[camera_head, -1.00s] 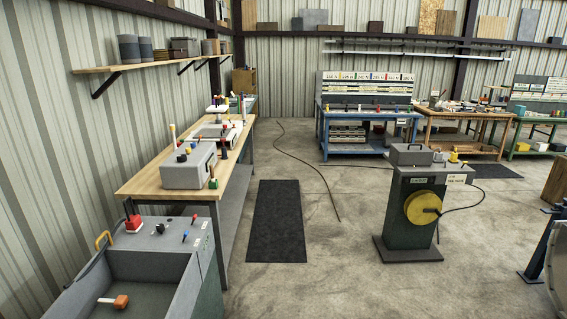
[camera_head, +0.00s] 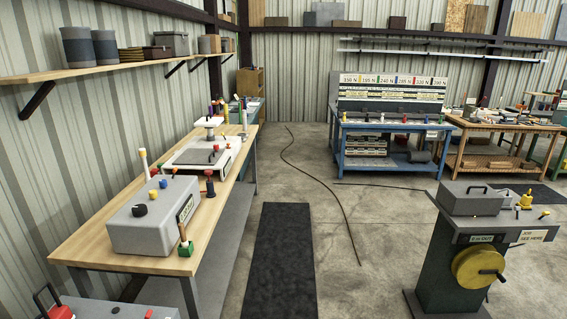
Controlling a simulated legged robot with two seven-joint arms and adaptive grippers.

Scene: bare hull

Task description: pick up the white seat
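I cannot make out for certain which object is the white seat. A white, flat-topped round piece (camera_head: 209,122) stands at the back of a white-framed unit (camera_head: 231,150) on the long wooden workbench (camera_head: 108,230) at left. Small coloured knobs or handles stand around the unit. Neither of my grippers shows in the view.
A grey box (camera_head: 135,236) with knobs sits on the near bench end. A black mat (camera_head: 283,265) lies on the floor right of the bench. A green pedestal (camera_head: 440,270) with a yellow wheel (camera_head: 472,267) stands at right. A blue workbench (camera_head: 390,162) stands farther back. A dark cable (camera_head: 318,180) crosses the floor.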

